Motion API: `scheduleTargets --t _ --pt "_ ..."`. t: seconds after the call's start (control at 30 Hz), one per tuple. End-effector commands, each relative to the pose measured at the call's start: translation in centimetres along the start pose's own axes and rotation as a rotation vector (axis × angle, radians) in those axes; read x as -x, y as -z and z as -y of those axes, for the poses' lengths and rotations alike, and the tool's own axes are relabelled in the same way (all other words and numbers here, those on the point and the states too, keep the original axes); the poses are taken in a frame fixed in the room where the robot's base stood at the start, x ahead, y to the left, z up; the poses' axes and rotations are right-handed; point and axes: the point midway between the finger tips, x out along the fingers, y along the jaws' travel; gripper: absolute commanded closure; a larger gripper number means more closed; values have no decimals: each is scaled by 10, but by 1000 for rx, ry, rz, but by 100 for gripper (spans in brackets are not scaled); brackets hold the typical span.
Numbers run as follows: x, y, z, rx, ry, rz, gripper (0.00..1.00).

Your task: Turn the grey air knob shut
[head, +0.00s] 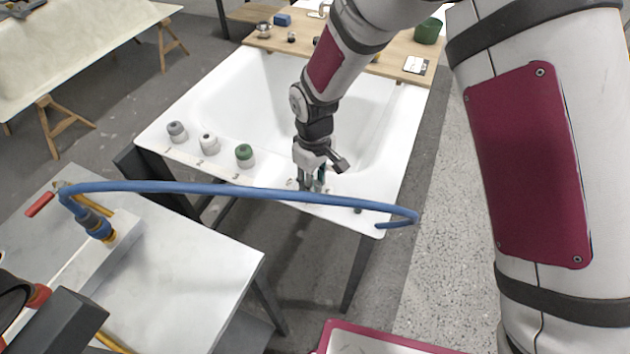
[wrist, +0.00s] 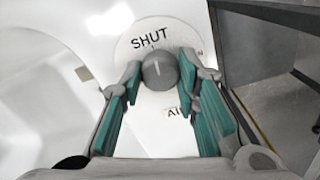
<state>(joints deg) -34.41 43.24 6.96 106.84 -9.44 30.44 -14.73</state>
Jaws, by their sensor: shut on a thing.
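The grey air knob (wrist: 160,70) is a round dome with a short pale line on it, on a white round plate (wrist: 135,50) in the wrist view. The plate reads SHUT above the knob, and partly hidden letters starting with "AI" show below it. The pale line runs roughly towards the SHUT side. My gripper (wrist: 160,78), with teal finger pads, is shut on the knob from both sides. In the head view my gripper (head: 312,182) is down at the near rim of the white tub (head: 225,95), and it hides the knob there.
Grey-topped (head: 177,130), white-topped (head: 209,144) and green-topped (head: 245,154) fittings stand along the rim to the left. A blue hose (head: 240,192) arches across the head view in front of the rim. A wooden board (head: 390,65) with small items lies across the tub's far end.

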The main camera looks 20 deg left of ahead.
Motion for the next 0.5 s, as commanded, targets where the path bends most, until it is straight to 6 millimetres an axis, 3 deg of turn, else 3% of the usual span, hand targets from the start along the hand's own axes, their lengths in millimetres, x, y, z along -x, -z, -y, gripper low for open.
scheduleTargets --t 0.5 --pt "0 -1 0 134 0 2 99"
